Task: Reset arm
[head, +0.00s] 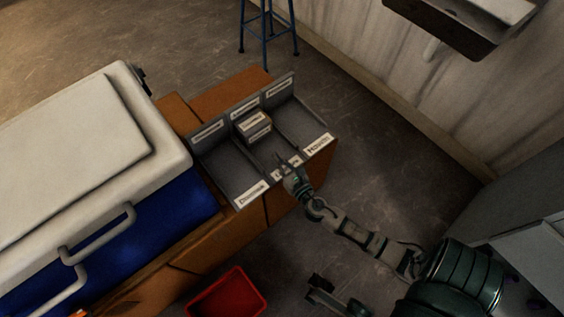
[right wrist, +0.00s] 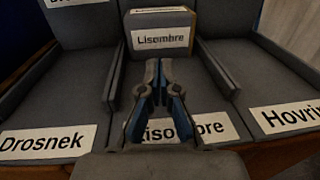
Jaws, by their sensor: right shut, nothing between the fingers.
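My right gripper (head: 282,163) is at the front of the sorting rack's middle compartment. In the right wrist view its fingers (right wrist: 160,72) are shut with nothing between them. They point towards a grey box (head: 253,123) labelled "Lisombre", which stands at the back of that compartment; the box also shows in the right wrist view (right wrist: 160,19). The fingers partly cover the compartment's front label, which appears to read "Lisombre" too. I do not see my left gripper.
The grey rack (head: 226,172) has three compartments; the left, "Drosnek", and the right, "Hovrin", look empty. A large blue-and-white cooler (head: 165,232) stands left of it. A red bin (head: 228,296) is on the floor below. A blue stool (head: 268,18) stands behind. Floor right of the rack is clear.

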